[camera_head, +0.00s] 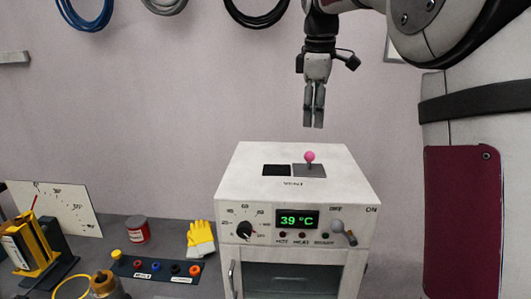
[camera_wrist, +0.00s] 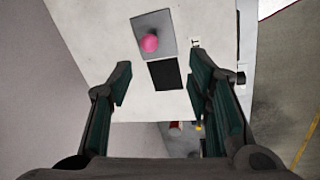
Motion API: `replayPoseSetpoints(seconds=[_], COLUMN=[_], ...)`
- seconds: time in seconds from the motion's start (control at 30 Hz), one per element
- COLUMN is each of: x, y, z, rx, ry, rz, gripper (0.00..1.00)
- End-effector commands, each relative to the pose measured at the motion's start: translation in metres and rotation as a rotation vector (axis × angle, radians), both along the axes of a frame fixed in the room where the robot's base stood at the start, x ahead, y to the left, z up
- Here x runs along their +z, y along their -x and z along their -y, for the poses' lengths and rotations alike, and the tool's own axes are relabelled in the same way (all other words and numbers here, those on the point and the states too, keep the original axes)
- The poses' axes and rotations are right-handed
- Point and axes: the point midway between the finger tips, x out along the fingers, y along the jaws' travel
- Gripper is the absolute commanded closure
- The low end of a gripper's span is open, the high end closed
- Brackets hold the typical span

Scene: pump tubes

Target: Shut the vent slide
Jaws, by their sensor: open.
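The vent slide is a grey plate (camera_head: 318,171) with a pink ball knob (camera_head: 309,156) on top of a white oven-like cabinet (camera_head: 255,158). A black opening (camera_head: 276,170) lies uncovered to the left of the plate. In the wrist view the plate (camera_wrist: 166,27), the pink knob (camera_wrist: 149,43) and the black opening (camera_wrist: 166,74) show beyond my fingers. My gripper (camera_head: 314,126) points down, open and empty, in the air above the cabinet top. It is apart from the knob. Its fingers (camera_wrist: 162,85) are wide apart in the wrist view.
The cabinet front has a dial (camera_head: 244,230), a green 39 °C display (camera_head: 297,220) and a lever (camera_head: 343,232). Yellow gloves (camera_head: 201,239), a red can (camera_head: 137,230) and a yellow device (camera_head: 34,247) are on the bench at left. Coiled hoses (camera_head: 257,13) hang on the wall.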

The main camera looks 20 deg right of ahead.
Motion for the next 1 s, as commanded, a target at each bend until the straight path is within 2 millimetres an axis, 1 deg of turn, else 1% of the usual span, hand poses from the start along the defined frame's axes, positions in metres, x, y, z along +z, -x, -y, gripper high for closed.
replayPoseSetpoints(seconds=[0.03, 0.1, 0.27, 0.37, 0.8, 1.0], x=[-0.003, -0.004, -0.011, -0.023, -0.104, -0.13], y=[-0.007, -0.012, -0.016, -0.017, -0.029, -0.034], z=[0.005, 0.009, 0.012, 0.013, 0.021, 0.024], rx=[0.018, 0.038, 0.052, 0.052, 0.051, 0.051], ry=[0.005, 0.01, 0.012, 0.012, 0.011, 0.011], rz=[-0.01, -0.018, -0.025, -0.026, -0.027, -0.024], gripper=[0.54, 0.54, 0.54, 0.54, 0.54, 0.54])
